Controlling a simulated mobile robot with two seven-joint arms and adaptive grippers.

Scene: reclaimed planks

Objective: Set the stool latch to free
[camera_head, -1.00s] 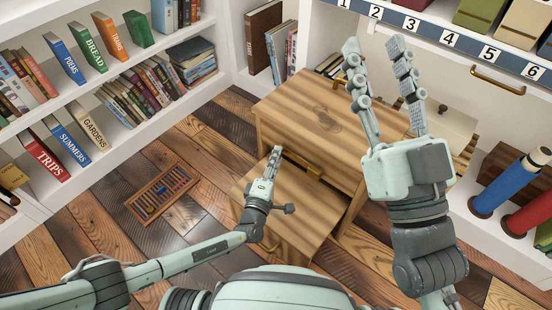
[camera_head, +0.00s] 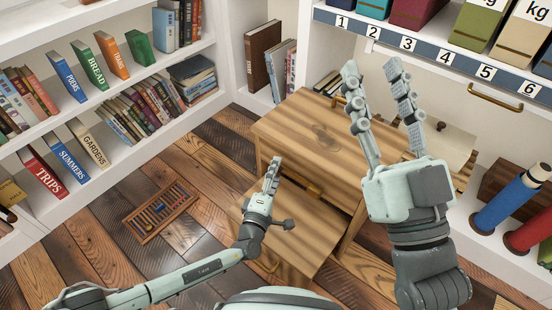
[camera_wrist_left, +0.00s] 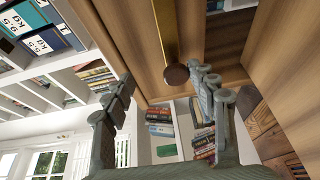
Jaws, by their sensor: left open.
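The wooden step stool (camera_head: 300,128) stands in the middle of the head view, with a lower step (camera_head: 290,232) in front. A brass piece (camera_head: 313,188) shows below its upper step. In the left wrist view, a brass bar (camera_wrist_left: 163,32) with a dark round knob (camera_wrist_left: 176,75) hangs under the wood. I cannot read the latch's setting. My left gripper (camera_head: 272,170) is open over the lower step. In its wrist view the knob appears between and beyond the fingers (camera_wrist_left: 165,85), with no visible contact. My right gripper (camera_head: 373,72) is open and empty, raised in front of the stool.
Bookshelves (camera_head: 130,80) line the left and back. An abacus-like frame (camera_head: 158,210) lies on the plank floor. A numbered shelf edge (camera_head: 430,52), a drawer handle (camera_head: 495,95) and blue and red rolls (camera_head: 512,198) are at the right. Floor left of the stool is mostly clear.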

